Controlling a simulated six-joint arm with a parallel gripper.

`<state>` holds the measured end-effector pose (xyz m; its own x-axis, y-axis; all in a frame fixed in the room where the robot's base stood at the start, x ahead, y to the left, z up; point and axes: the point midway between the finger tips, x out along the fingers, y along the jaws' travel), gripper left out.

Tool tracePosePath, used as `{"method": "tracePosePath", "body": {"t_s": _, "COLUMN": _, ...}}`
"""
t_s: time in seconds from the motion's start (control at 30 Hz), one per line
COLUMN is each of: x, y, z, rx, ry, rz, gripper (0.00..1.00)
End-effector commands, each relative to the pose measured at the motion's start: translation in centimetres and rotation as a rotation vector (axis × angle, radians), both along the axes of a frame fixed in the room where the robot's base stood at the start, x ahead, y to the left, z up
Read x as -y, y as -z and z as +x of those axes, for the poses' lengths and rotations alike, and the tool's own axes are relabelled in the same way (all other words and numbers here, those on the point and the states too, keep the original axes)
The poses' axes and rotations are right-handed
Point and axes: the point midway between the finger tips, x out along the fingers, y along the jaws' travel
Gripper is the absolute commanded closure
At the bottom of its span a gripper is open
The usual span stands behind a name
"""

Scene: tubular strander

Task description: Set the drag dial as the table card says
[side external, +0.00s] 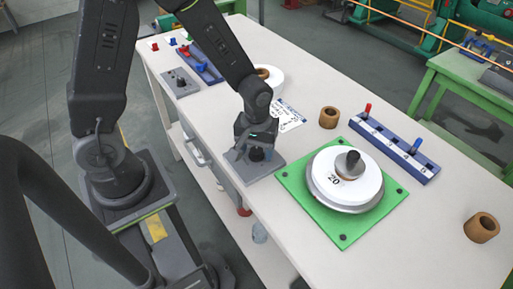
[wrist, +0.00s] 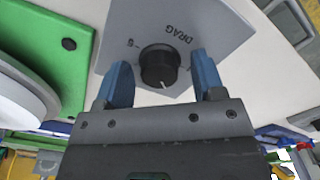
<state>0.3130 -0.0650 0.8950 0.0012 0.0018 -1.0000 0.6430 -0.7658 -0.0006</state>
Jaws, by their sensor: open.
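The drag dial is a black round knob (wrist: 160,66) with a white pointer line, on a grey plate (wrist: 205,25) marked "DRAG" and "6" in the wrist view. The pointer line shows on the side of the knob nearest my gripper. My gripper (wrist: 162,82) is open, with one blue finger on each side of the knob and a visible gap to both. In the side view my gripper (side external: 257,152) is low over the grey plate (side external: 262,170). The table card (side external: 288,115) lies behind it, printed in blue and black; its text is too small to read.
A green plate (side external: 292,183) carries a white disc marked "20" (side external: 345,176) right of the dial.

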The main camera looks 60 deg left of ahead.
Motion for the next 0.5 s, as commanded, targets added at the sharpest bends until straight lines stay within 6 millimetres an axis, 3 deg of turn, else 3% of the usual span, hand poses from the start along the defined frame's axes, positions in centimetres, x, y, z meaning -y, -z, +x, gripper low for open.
{"method": "tracePosePath", "body": {"t_s": 0.07, "x": 0.00, "y": -0.02, "z": 0.00, "rx": 0.000, "ry": 0.000, "rz": 0.000, "gripper": 0.40}}
{"method": "tracePosePath", "body": {"t_s": 0.5, "x": 0.00, "y": -0.06, "z": 0.01, "rx": 0.000, "ry": 0.000, "rz": 0.000, "gripper": 0.82}}
